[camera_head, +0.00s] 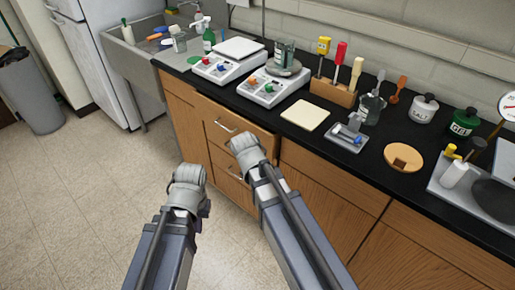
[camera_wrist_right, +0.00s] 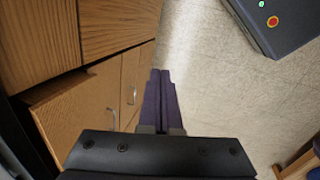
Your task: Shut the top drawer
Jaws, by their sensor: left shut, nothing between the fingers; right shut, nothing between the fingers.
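The top drawer (camera_head: 212,113) is in the wooden cabinet under the black counter, with a metal bar handle (camera_head: 226,126) on its front. Its front seems to stand a little out from the cabinet, but I cannot tell how far. My right gripper (camera_head: 243,142) is shut and empty, in front of the drawer's right part and hiding some of it. In the right wrist view its fingers (camera_wrist_right: 160,100) are together beside wooden fronts, and contact is unclear. My left gripper (camera_head: 188,174) is shut and empty over the floor, left of the right one and apart from the drawer.
A lower drawer with its own handle (camera_head: 234,175) sits below. The black counter (camera_head: 300,147) carries scales, a wooden tool rack (camera_head: 333,93), a cream board (camera_head: 305,115) and jars. A grey bin (camera_head: 30,92) stands far left. The tiled floor (camera_head: 90,190) at left is clear.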

